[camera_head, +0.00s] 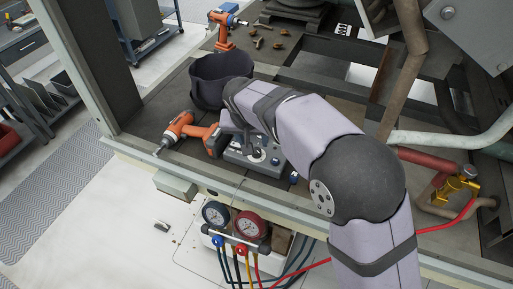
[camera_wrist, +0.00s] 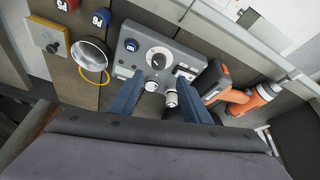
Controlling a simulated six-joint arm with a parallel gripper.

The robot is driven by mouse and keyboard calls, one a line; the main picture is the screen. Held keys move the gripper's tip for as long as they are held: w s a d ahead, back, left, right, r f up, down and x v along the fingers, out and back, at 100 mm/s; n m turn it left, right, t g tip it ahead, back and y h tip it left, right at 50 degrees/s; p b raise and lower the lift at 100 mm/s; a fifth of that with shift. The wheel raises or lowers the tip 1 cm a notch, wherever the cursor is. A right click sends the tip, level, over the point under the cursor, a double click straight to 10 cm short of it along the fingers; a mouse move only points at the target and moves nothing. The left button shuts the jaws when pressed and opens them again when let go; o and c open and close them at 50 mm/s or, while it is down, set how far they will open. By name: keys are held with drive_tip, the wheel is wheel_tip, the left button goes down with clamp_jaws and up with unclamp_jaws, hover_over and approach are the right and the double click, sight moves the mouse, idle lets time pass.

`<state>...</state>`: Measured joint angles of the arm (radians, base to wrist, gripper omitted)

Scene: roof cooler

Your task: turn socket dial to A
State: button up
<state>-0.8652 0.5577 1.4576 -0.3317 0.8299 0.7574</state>
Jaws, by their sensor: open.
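A grey control box (camera_head: 262,160) sits on the dark deck below my arm. In the wrist view the box (camera_wrist: 135,35) carries a round dial with a pale centre (camera_wrist: 158,60), a dark knob (camera_wrist: 131,45) and small cylindrical silver parts (camera_wrist: 170,98). I cannot read any letters around the dial, so its setting is unclear. My gripper (camera_wrist: 157,82) is open. Its two blue fingers stand apart over the lower part of the box, left and right of the small silver parts. Whether they touch anything is unclear. In the head view my arm partly covers the box.
An orange cordless drill (camera_head: 180,130) lies left of the box, close to it in the wrist view (camera_wrist: 240,98). A dark bin (camera_head: 207,82) stands behind. Gauges with hoses (camera_head: 250,225) hang in front. A metal cup (camera_wrist: 90,60) and blue sockets (camera_wrist: 100,17) stand beside the box.

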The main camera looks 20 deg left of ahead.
sight(257, 150)
drive_tip(key=shift+d+f+m, duration=0.1)
drive_tip(key=shift+d+m, duration=0.15)
drive_tip(key=shift+m, duration=1.15)
drive_tip(key=shift+f, duration=0.15)
drive_tip(key=shift+p+x, duration=1.35)
drive_tip(key=shift+x, duration=2.2)
drive_tip(key=c, duration=1)
